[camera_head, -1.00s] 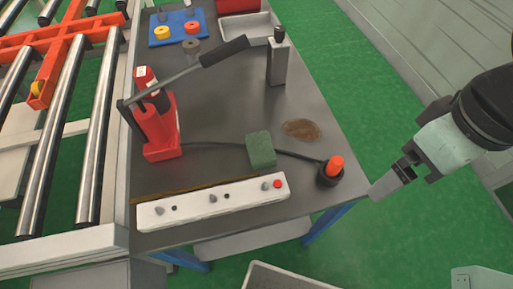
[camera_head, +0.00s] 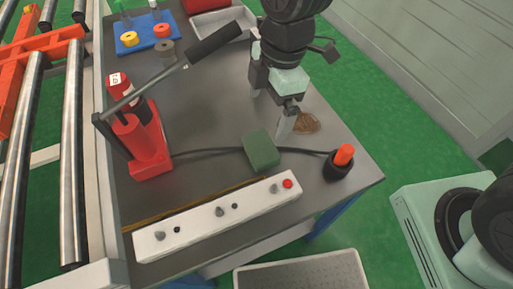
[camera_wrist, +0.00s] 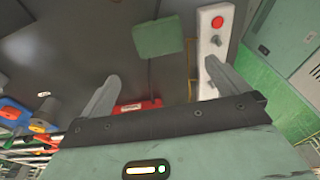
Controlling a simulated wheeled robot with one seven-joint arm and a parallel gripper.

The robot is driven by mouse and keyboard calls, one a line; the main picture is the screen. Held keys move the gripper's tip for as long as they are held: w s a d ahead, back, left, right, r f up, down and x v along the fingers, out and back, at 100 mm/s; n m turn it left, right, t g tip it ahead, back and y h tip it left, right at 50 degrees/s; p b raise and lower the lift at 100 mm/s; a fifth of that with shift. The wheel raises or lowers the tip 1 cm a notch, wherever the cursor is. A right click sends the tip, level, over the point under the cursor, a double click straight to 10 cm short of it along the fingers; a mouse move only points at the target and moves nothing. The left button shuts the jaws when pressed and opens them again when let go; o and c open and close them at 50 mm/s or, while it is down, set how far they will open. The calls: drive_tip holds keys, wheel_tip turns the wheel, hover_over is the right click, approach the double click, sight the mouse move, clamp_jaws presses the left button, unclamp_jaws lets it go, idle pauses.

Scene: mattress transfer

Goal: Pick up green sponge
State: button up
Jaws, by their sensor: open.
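The green sponge (camera_head: 261,150) is a block lying on the dark grey tabletop (camera_head: 215,130), behind the white control bar and beside a black cable. In the wrist view the sponge (camera_wrist: 159,38) shows at the top, beyond the fingertips and roughly between their lines. My gripper (camera_head: 286,122) is above the table, just behind and to the right of the sponge, pointing down. In the wrist view my gripper (camera_wrist: 163,82) has its two fingers wide apart with nothing between them. In the head view the fingers overlap one another.
A white control bar (camera_head: 205,222) with knobs and a red button lies along the front edge. An orange-topped black holder (camera_head: 341,162) stands at right, a red lever device (camera_head: 146,145) at left. A brown stain (camera_head: 306,122) lies near my gripper. A blue tray (camera_head: 146,36) sits behind.

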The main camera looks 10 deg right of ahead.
hover_over(261, 146)
drive_tip(key=f, duration=0.7)
drive_tip(key=shift+d, duration=0.2)
drive_tip(key=shift+a+f+p, duration=0.1)
drive_tip(key=shift+f+p, duration=0.2)
drive_tip(key=shift+f, duration=2.55)
drive_tip(key=c, duration=0.8)
